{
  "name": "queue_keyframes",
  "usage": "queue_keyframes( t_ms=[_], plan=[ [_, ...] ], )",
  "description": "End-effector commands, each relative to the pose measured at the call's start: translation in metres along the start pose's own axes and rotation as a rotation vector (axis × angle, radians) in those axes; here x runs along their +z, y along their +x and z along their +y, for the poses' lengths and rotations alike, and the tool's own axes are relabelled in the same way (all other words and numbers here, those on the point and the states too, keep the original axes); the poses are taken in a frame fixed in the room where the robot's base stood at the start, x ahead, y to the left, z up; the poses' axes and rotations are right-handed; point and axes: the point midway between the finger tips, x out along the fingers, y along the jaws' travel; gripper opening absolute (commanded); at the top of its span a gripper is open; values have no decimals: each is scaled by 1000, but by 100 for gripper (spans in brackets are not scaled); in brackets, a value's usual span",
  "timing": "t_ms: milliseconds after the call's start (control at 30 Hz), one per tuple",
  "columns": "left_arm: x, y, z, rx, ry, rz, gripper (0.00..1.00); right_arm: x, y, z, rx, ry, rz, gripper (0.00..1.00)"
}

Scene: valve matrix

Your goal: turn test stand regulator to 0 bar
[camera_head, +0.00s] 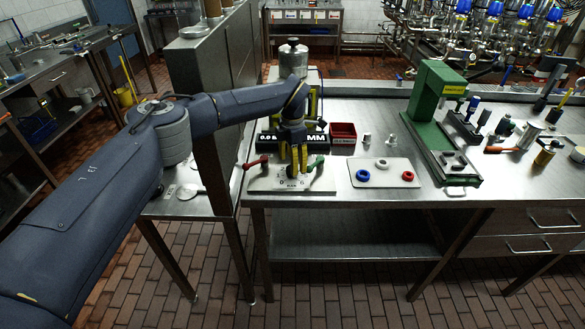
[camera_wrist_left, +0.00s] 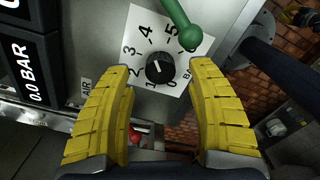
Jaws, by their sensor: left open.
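The black regulator knob (camera_wrist_left: 160,68) sits on a white dial plate (camera_wrist_left: 195,42) marked 0 to 5 in the left wrist view. A small pale mark shows on the knob's upper part; I cannot tell exactly which number it points to. My left gripper (camera_wrist_left: 160,74) is open, with its yellow fingers on either side of the knob and apart from it. In the head view the left gripper (camera_head: 294,172) points down over the stand's plate (camera_head: 290,185) and hides the knob. The wrist view's display (camera_wrist_left: 37,84) reads 0.0 BAR.
A green lever (camera_wrist_left: 181,22) is close beside the dial. A red-handled lever (camera_head: 256,162) is at the stand's left. A red bin (camera_head: 343,132), a tray with rings (camera_head: 394,167) and a green press (camera_head: 435,105) stand to the right on the metal bench.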

Motion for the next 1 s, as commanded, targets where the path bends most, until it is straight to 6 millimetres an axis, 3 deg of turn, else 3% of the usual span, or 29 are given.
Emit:
queue_keyframes(
  t_ms=[200,500,1000],
  plan=[
    [0,-41,0,3,1,-1,57,0,0,-1,-1,0,0,0],
    [1,-80,0,2,2,-1,57,0,0,-1,-1,0,0,0],
    [0,-91,-1,-1,1,0,57,0,0,-1,-1,0,0,0]
  ],
)
